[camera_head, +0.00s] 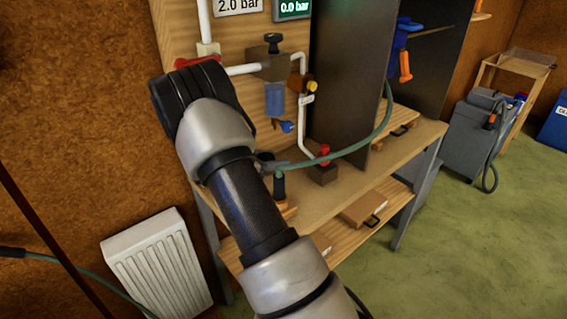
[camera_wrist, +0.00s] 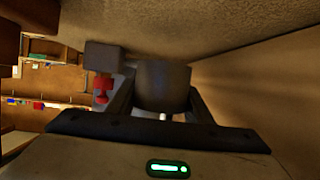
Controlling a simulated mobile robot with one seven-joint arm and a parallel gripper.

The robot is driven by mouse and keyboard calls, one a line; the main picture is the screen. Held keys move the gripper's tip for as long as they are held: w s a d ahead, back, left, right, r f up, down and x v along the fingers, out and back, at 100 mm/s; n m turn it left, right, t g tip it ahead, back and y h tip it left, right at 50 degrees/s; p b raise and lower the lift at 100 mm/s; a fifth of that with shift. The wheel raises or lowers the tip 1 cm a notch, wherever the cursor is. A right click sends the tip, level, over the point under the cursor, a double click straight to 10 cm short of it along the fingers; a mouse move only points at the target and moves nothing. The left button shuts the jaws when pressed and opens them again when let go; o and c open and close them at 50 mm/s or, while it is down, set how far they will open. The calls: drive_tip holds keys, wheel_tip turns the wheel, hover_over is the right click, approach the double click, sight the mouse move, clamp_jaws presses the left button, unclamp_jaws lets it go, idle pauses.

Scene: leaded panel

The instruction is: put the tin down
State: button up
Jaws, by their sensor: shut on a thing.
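My gripper (camera_wrist: 160,112) shows in the wrist view with a finger on each side of a dark grey, rounded thing, the tin (camera_wrist: 162,84) as far as I can tell. The gripper is shut on it. Its label or lid cannot be made out, and a short pale piece shows below it. Whether the tin touches a surface cannot be told.
A wooden bench (camera_head: 345,185) holds a dark upright panel (camera_head: 340,75), pipes and a red valve (camera_head: 323,152). A green hose (camera_head: 372,135) crosses it. A lower shelf carries a wooden box (camera_head: 365,208). A white radiator (camera_head: 160,262) stands left.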

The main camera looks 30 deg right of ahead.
sight(284, 169)
drive_tip(key=d, duration=0.2)
drive_tip(key=w+d, duration=0.1)
drive_tip(key=d, duration=0.1)
drive_tip(key=shift+d+f, duration=0.1)
drive_tip(key=shift+d, duration=0.1)
drive_tip(key=shift+f, duration=1.65)
drive_tip(key=shift+f+b, duration=0.25)
drive_tip(key=shift+b, duration=0.1)
drive_tip(key=o, duration=1.1)
drive_tip(key=shift+r, duration=0.1)
drive_tip(key=shift+a+r, duration=0.15)
drive_tip(key=shift+r, duration=0.1)
drive_tip(key=p+v, duration=0.1)
drive_tip(key=v, duration=1)
drive_tip(key=shift+s+a+r, duration=0.2)
drive_tip(key=shift+a, duration=0.15)
